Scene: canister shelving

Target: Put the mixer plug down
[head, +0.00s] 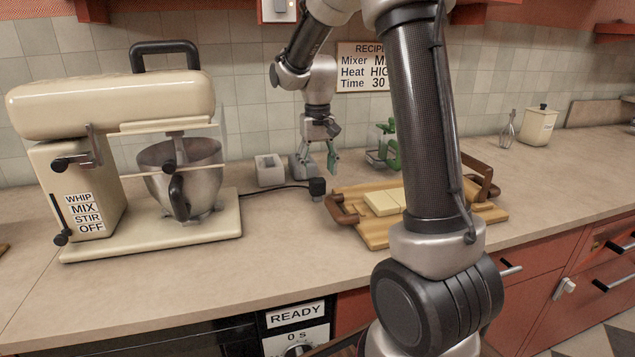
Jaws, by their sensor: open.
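The mixer plug (317,187) is a small black block on the counter, at the end of a dark cord that runs left to the cream mixer (110,105). My gripper (318,162) points down above and a little behind the plug in the picture. Its fingers are spread apart, with nothing seen between them. The plug appears apart from the fingers, though the exact depth gap is hard to tell.
A small pale box (269,170) stands left of my gripper. A wooden tray (375,236) with pale blocks lies to the right, partly behind my arm. A green-handled item (388,145) stands behind it. The front counter is clear.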

